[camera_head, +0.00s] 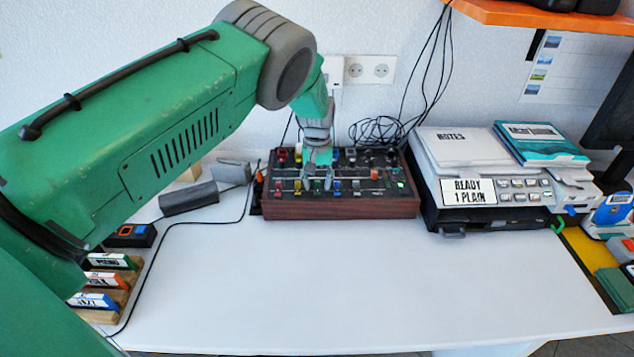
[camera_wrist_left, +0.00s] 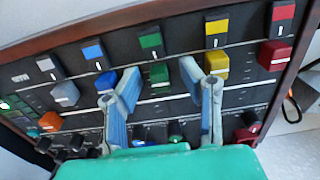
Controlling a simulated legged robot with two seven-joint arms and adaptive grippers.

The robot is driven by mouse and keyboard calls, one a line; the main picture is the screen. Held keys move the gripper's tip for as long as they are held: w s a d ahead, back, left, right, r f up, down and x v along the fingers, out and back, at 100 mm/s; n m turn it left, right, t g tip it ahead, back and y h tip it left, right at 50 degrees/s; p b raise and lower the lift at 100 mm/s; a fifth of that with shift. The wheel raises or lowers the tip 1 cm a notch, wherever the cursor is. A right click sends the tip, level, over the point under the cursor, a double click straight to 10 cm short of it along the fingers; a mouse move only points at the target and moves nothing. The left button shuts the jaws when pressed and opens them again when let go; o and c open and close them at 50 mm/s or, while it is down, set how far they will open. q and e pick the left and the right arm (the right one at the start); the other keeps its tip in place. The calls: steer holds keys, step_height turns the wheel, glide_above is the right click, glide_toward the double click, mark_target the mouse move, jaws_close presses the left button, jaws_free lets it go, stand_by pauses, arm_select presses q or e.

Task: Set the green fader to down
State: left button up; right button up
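The mixer panel (camera_head: 340,208) is a dark box with wooden sides, standing at the back of the table. My left gripper (camera_head: 317,184) is over the panel. In the left wrist view its two fingers (camera_wrist_left: 159,70) are spread, one on each side of the green cap, with visible gaps. In the head view the gripper largely hides the green fader. My right gripper is not in view.
A grey machine with papers (camera_head: 490,185) stands right of the panel. A dark block (camera_head: 188,198) lies left of it. The front table is clear.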

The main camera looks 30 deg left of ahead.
mark_target(317, 181)
arm_select(q)
steer(key=shift+w+r, duration=0.1)
steer(key=shift+r, duration=0.3)
step_height(317, 181, up, 11)
steer(key=shift+a, duration=0.1)
stand_by(0.4)
